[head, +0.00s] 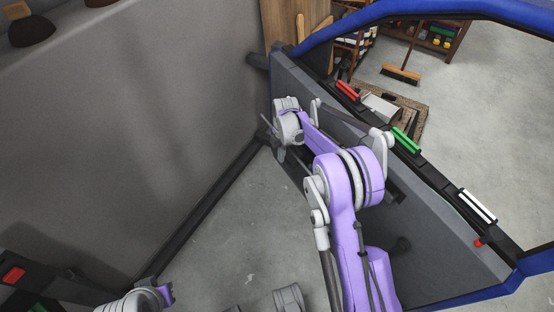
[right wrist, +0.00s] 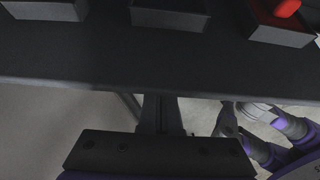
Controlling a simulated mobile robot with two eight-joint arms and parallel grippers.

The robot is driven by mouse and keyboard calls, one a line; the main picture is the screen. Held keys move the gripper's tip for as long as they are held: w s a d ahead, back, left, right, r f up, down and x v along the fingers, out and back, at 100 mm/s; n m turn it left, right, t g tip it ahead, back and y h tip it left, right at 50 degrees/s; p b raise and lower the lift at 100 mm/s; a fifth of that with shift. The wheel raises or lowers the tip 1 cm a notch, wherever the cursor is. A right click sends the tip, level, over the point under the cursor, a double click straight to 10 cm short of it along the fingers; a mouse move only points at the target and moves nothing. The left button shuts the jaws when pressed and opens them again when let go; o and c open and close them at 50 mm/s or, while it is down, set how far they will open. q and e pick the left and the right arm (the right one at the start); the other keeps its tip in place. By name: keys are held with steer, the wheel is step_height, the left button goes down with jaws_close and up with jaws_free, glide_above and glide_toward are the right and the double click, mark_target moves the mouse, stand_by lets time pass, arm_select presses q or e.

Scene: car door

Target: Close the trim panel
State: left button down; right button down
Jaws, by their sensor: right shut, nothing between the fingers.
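The car door stands at the right in the head view, with a blue frame (head: 405,10) around its window opening. Its inner side is a dark grey panel (head: 455,255). I cannot tell whether this or the large grey panel (head: 120,130) at the left is the trim panel. My right gripper (head: 280,153) is shut and empty, low near the far end of the door's inner side. In the right wrist view its fingers (right wrist: 160,115) are together near the edge of a dark surface (right wrist: 200,65); contact is unclear.
A red clip (head: 347,90), a green clip (head: 406,139) and a white clip (head: 478,205) sit along the door's ledge. Bare floor (head: 225,240) lies between the grey panel and the door. A broom (head: 401,75) stands beyond the window.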

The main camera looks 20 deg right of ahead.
steer(key=shift+w+d+r, duration=0.15)
steer(key=shift+d+r, duration=0.25)
steer(key=shift+d, duration=0.25)
